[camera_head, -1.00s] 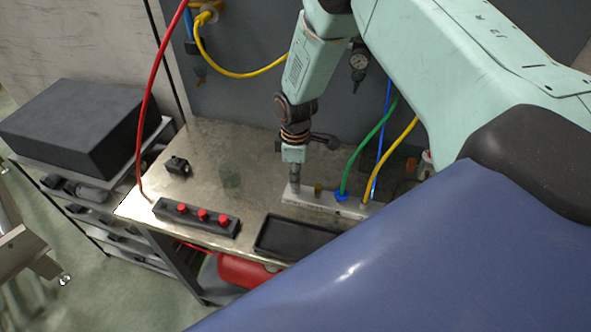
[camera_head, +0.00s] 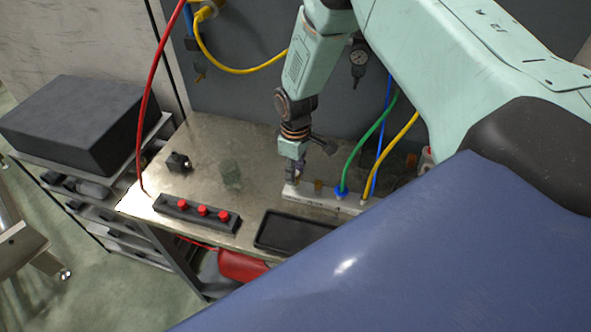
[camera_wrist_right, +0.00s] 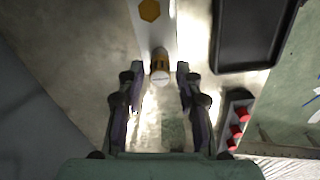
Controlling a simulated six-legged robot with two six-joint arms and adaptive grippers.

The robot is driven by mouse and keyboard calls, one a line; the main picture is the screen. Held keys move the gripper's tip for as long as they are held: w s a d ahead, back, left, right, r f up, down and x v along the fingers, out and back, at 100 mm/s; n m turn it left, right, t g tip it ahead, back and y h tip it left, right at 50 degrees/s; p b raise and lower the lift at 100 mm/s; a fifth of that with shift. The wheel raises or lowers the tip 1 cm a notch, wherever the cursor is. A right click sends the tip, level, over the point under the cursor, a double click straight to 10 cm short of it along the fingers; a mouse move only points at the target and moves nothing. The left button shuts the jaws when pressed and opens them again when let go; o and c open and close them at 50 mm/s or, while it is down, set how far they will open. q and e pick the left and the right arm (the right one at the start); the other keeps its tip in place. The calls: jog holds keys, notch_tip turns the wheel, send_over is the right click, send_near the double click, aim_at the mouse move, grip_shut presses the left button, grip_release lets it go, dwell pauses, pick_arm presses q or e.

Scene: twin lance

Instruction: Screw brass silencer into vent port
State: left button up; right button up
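My right gripper (camera_wrist_right: 157,88) is open, its two dark fingers apart on either side of a small brass cylinder with a pale end, apparently the silencer (camera_wrist_right: 160,65). A gap shows between it and each finger. It stands at the end of the pale manifold block (camera_wrist_right: 150,40); I cannot tell how deep it sits in a port. A brass hex fitting (camera_wrist_right: 149,11) is farther along the block. In the head view, the right gripper (camera_head: 297,178) is at the left end of the manifold (camera_head: 328,202), and the silencer is not clear there. My left gripper is not in view.
Green (camera_head: 362,155), blue and yellow hoses rise from the manifold's right part. A black tray (camera_head: 290,232) and a bar with red buttons (camera_head: 200,211) lie in front on the metal table (camera_head: 225,135).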

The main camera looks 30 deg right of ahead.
jog(key=shift+f+n+b, duration=0.15)
jog(key=shift+n+b, duration=0.6)
jog(key=shift+n, duration=0.35)
jog(key=n+b, duration=0.1)
jog(key=n, duration=0.2)
jog(key=shift+b, duration=0.35)
jog(key=n+b, duration=0.1)
jog(key=n, duration=0.2)
jog(key=shift+n, duration=0.4)
jog(key=n+b, duration=0.1)
jog(key=n, duration=0.2)
jog(key=n+b, duration=0.2)
jog(key=n, duration=0.5)
jog(key=n+b, duration=0.1)
jog(key=n, duration=0.5)
